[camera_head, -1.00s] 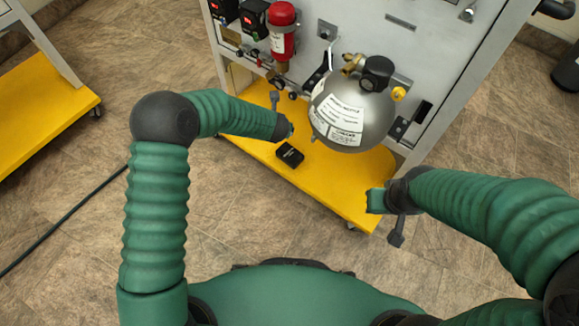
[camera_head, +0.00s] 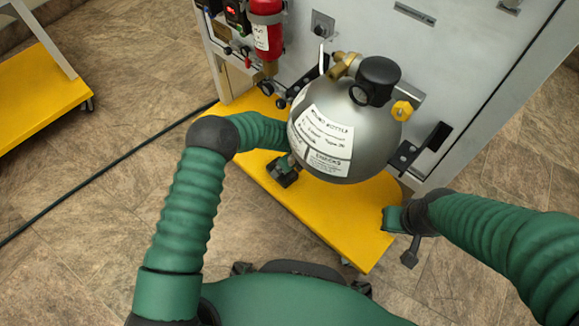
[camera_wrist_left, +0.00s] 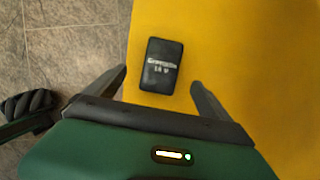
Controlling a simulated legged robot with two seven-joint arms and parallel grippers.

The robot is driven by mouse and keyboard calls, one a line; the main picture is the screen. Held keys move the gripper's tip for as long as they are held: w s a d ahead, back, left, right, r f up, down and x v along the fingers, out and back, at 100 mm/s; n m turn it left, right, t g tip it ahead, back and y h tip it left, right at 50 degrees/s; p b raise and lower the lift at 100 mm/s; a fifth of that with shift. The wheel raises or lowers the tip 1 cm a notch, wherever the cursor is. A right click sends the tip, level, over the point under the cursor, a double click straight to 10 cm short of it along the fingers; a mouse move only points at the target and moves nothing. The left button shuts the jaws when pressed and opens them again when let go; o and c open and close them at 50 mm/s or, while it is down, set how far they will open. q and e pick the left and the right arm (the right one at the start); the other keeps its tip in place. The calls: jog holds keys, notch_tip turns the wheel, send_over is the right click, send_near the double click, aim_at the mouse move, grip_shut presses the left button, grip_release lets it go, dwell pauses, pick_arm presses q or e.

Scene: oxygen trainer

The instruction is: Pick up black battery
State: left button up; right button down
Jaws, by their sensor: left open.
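The black battery (camera_wrist_left: 161,66) lies flat on the yellow base shelf, with pale lettering on its top. In the left wrist view my left gripper (camera_wrist_left: 158,82) is open, with one finger on each side of the battery's near end and gaps between. In the head view the left gripper (camera_head: 284,170) is over the battery and mostly hides it, beside the grey bottle. My right gripper (camera_head: 398,222) is at the shelf's right front corner; its jaws are too unclear to judge.
The yellow shelf (camera_head: 340,229) is clear in front of the battery. A grey round bottle (camera_head: 340,172) with a brass valve hangs close on the right of the left gripper. A red cylinder (camera_head: 267,35) is on the panel behind. A dark cable (camera_head: 100,174) lies on the floor.

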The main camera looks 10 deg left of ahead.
pick_arm(q)
jog(key=b+x, duration=0.4)
jog(key=x, duration=0.1)
jog(key=b+x, duration=0.2)
jog(key=b, duration=0.1)
jog(key=shift+w+d+f, duration=0.1)
jog(key=shift+d+f, duration=0.05)
jog(key=shift+f, duration=0.2)
jog(key=shift+w, duration=0.1)
jog(key=shift+r, duration=0.25)
jog(key=shift+f+p, duration=0.3)
jog(key=shift+p, duration=0.15)
jog(key=c, duration=1.9)
jog(key=shift+o, duration=0.2)
